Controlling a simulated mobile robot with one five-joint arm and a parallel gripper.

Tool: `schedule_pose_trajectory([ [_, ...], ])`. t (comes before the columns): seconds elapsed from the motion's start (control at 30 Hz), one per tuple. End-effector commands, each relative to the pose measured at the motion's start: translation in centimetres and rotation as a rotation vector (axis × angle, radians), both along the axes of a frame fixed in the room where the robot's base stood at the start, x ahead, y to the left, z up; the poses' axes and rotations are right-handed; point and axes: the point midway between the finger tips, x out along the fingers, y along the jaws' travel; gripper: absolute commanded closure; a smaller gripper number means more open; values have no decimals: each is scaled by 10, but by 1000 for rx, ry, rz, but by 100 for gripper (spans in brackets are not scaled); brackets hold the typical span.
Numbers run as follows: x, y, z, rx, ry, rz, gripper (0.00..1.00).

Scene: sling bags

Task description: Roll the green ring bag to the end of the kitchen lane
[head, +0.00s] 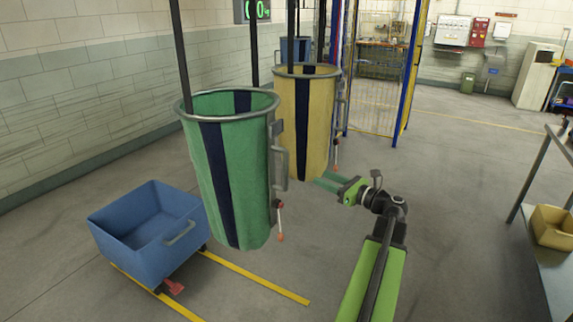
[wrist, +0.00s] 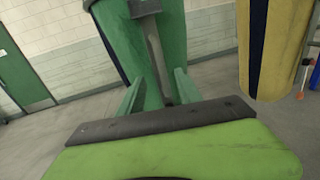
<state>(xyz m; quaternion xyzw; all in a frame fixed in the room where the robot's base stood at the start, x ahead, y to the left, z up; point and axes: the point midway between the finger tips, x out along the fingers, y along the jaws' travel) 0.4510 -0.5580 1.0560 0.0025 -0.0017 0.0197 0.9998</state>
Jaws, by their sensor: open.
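The green ring bag (head: 228,165) hangs upright from dark straps, with a metal ring at its rim and a dark blue stripe. A grey handle (head: 281,165) runs down its right side. My gripper (head: 322,181) is open and empty to the right of the green bag, its fingers pointing left. In the wrist view the green bag (wrist: 120,25) is straight ahead. Its grey handle (wrist: 155,45) lines up with the gap between my open fingers (wrist: 158,92). The fingers look short of the handle; the exact distance is hard to tell.
A yellow ring bag (head: 318,120) hangs just behind the green one, and a blue bag (head: 296,49) farther back. A blue wheeled cart (head: 142,240) stands left, by yellow floor lines (head: 255,277). A bench (head: 556,265) stands right. The middle floor is open.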

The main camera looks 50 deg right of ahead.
Motion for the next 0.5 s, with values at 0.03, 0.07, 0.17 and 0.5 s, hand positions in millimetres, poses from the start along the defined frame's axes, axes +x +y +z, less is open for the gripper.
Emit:
schedule_pose_trajectory([
  [0.03, 1, 0, 0, 0, 0, 1, 59],
  [0.07, 3, 1, 0, -1, 1, 2, 59],
  [0.17, 15, 1, 0, -2, 1, 4, 59],
  [0.5, 98, 5, 0, -4, 3, 8, 59],
])
